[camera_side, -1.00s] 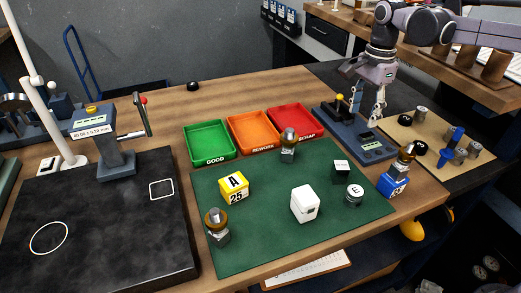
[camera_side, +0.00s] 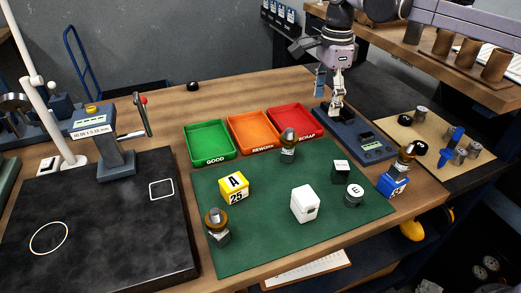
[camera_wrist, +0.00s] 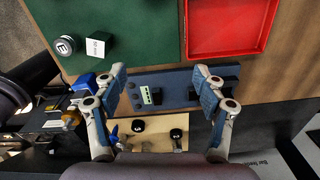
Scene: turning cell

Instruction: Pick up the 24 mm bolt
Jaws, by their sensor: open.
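Three bolt-like pieces with brown collars and grey metal ends show in the side view. One bolt (camera_side: 217,226) is at the green mat's near left corner. A second bolt (camera_side: 288,144) is at the mat's back edge by the trays. A third bolt (camera_side: 405,157) is on a blue numbered block (camera_side: 392,186) at the right. No size is readable on them, so I cannot tell which is 24 mm. My gripper (camera_side: 328,98) is open and empty, above the grey-blue device behind the mat. Its spread fingers also show in the wrist view (camera_wrist: 160,80).
Green (camera_side: 186,133), orange (camera_side: 234,120) and red (camera_side: 275,109) trays stand behind. The device (camera_side: 370,149) lies right of them.

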